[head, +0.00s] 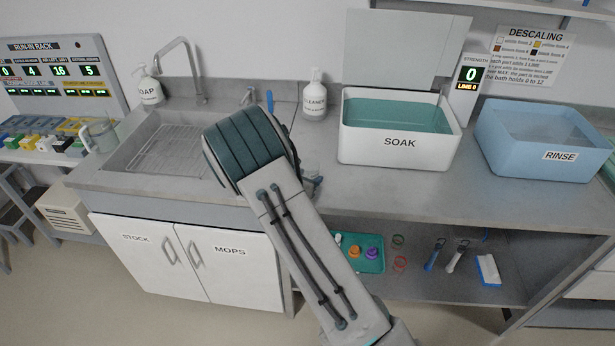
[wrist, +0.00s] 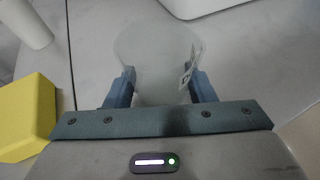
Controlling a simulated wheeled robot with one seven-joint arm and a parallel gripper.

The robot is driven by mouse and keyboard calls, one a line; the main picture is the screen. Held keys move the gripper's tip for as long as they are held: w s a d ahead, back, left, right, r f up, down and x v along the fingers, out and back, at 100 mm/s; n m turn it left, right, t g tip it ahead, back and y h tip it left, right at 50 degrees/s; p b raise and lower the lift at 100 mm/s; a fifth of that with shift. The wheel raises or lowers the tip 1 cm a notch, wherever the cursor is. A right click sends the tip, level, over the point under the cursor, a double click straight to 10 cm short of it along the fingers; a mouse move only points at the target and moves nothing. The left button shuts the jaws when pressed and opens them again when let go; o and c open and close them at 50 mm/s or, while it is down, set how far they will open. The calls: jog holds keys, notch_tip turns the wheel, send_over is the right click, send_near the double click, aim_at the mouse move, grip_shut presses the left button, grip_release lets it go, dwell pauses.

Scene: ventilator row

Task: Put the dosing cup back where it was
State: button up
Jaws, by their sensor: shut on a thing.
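The dosing cup (wrist: 158,45) is a clear, frosted round vessel with a small printed label on its right side, seen in the wrist view. My gripper (wrist: 161,76) is shut on it, one blue-grey finger on each side. The grey worktop (wrist: 100,25) shows around and through it. I cannot tell whether the cup touches the worktop. In the head view my arm hides the cup and most of my gripper, to the right of the sink (head: 150,155). No marked place for the cup can be made out.
The white SOAK bath (head: 398,147) and blue RINSE bath (head: 535,150) stand to the right. A cleaner bottle (head: 315,95) and soap bottle (head: 148,88) stand at the back. A yellow block (wrist: 25,118) lies left of my gripper. Worktop in front of SOAK is clear.

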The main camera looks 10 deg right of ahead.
jog(key=shift+f, duration=0.2)
jog(key=o, duration=1.1)
jog(key=shift+r, duration=0.1)
